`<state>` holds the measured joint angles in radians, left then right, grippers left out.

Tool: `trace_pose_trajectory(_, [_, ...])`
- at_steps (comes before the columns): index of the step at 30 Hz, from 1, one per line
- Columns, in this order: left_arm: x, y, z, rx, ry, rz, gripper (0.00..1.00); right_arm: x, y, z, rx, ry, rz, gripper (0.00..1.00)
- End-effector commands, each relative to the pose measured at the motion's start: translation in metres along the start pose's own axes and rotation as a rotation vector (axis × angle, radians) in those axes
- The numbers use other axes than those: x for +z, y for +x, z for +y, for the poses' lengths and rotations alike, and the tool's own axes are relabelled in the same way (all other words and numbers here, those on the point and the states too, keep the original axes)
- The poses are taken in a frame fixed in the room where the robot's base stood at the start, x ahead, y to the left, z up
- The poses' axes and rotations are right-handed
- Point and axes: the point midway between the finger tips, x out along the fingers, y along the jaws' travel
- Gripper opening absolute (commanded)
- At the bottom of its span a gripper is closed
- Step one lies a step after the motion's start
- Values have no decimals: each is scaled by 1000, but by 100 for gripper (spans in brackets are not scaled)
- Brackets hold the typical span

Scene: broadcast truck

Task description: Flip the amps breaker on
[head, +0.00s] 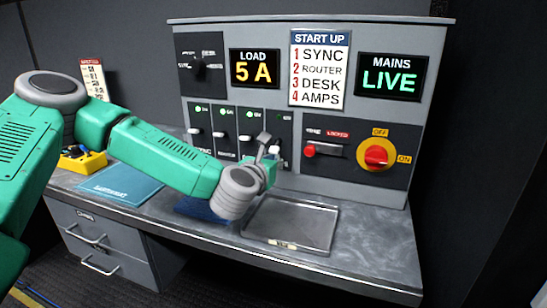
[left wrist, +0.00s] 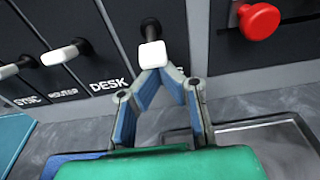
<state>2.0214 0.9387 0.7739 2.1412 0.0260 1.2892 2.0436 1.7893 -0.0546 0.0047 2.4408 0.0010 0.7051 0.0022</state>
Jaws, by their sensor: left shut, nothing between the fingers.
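The amps breaker is the rightmost of the breaker row. Its white lever (left wrist: 152,53) points down toward the camera in the left wrist view, right of the DESK label. In the head view its panel (head: 284,122) is partly covered by my gripper, and I see no green light on it. My left gripper (head: 266,142) is at this panel, shut and empty. In the left wrist view its fingertips (left wrist: 160,70) meet just below the lever's end; I cannot tell if they touch it. My right gripper is not in view.
The sync (head: 193,131), router (head: 219,134) and desk (head: 245,137) levers are to the left, with green lights above. A red lockout handle (head: 310,149) and red rotary switch (head: 376,154) are to the right. A metal tray (head: 290,222) lies on the desk below.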

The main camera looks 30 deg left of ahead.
Motion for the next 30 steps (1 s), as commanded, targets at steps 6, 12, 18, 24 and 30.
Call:
trace_pose_trajectory(6, [12,-4,0,0,-1,90,0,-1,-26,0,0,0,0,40])
trace_pose_trajectory(12, [23,-8,0,1,-1,232,0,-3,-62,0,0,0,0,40])
trace_pose_trajectory(18, [16,-8,-1,-1,1,309,0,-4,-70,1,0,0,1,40])
trace_pose_trajectory(24, [17,-8,0,-1,1,308,0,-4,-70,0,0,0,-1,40])
trace_pose_trajectory(30, [25,-10,0,0,0,307,0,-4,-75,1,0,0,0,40])
